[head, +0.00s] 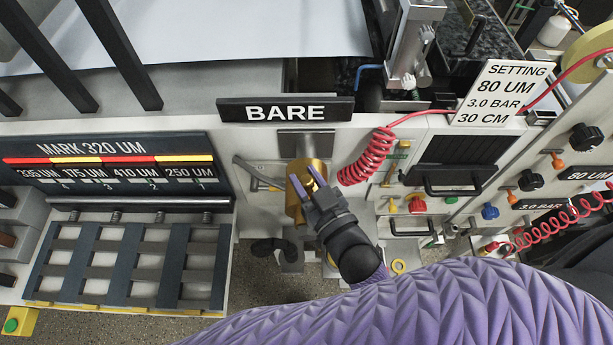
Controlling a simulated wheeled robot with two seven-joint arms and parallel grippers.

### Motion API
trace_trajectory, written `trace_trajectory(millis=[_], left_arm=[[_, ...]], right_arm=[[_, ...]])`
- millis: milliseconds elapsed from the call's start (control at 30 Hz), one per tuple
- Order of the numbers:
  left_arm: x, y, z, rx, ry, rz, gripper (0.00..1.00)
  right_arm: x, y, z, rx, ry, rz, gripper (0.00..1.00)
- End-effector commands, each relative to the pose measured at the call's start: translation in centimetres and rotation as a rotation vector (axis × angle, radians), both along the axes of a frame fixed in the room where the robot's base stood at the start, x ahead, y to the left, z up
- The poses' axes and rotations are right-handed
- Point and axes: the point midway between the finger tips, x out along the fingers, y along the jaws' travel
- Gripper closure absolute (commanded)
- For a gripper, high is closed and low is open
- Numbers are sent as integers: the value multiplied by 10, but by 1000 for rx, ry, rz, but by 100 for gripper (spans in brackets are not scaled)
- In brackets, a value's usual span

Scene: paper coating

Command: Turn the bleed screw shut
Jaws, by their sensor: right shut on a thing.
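A brass cylinder (299,209) hangs on the machine front below the BARE sign. My right gripper (307,180) reaches up from below, with its two purple-tipped fingers against the front of the brass cylinder. It is shut on a small part there, which I take to be the bleed screw. The fingers hide most of that part, so its turn position cannot be told. My left gripper is not in view.
The BARE sign (285,110) is just above. A coiled red hose (368,158) hangs close to the right of the gripper. A slatted rack (130,262) stands at left. A black-handled drawer (452,180) and a blue knob (490,211) are at right.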

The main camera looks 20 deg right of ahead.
Motion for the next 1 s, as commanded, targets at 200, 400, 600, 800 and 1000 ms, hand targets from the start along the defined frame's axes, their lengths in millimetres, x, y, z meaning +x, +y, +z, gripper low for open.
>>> trace_trajectory(millis=[200, 400, 600, 800, 1000], left_arm=[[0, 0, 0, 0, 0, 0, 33], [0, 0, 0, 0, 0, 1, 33], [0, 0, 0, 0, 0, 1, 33], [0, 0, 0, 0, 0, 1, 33], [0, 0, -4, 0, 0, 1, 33]], right_arm=[[0, 0, 0, 0, -1, -4, 100], [0, 0, 1, 0, -2, -3, 58], [0, 0, 0, 0, -2, -3, 27], [0, 0, 0, 0, -1, -3, 27], [-23, -5, -2, 0, 2, -3, 27]])
